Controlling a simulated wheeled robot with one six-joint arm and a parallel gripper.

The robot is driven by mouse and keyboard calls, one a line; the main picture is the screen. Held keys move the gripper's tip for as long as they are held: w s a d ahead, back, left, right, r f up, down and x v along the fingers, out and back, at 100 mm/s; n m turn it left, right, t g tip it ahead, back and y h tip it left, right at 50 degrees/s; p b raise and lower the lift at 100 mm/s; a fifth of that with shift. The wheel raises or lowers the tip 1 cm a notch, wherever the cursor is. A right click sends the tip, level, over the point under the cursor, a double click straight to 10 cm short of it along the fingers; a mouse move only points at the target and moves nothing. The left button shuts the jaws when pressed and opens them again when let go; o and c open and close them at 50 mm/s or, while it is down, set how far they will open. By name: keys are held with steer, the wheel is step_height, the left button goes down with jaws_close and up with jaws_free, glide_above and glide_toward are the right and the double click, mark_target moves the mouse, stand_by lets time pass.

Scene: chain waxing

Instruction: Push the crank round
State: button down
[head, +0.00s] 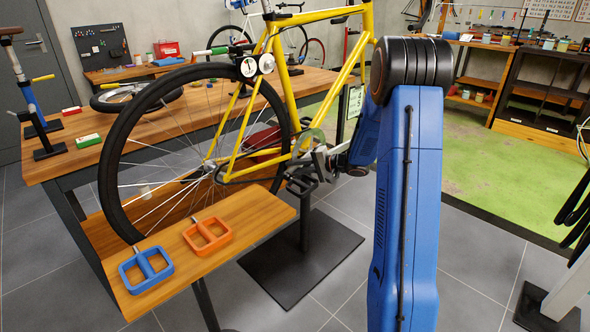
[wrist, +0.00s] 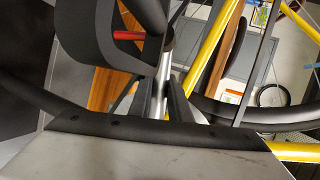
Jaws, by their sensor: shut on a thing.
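A yellow bicycle (head: 283,60) stands held up in a work stand, its rear wheel to the left. Its crank (head: 320,160) is at the bottom of the frame, with a black pedal (head: 302,186) at its lower left. My gripper (head: 332,158) reaches in from the right at the crank. In the wrist view, a silver bar (wrist: 160,92), which looks like the crank arm, runs up between the dark fingers of my gripper (wrist: 165,105). The gripper is shut on it. The exact contact is partly hidden. A dark rounded part fills the upper left there.
A small wooden shelf (head: 262,211) in front holds a blue frame (head: 146,270) and an orange frame (head: 207,236). A wooden workbench (head: 60,160) stands behind the rear wheel (head: 108,185). The stand's dark base plate (head: 310,265) lies on the grey tiles below.

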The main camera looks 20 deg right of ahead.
steer(key=shift+d, duration=0.1)
stand_by(0.3)
steer(key=c, duration=1.6)
jaws_free()
steer(key=shift+c, duration=0.2)
steer(key=shift+r, duration=0.1)
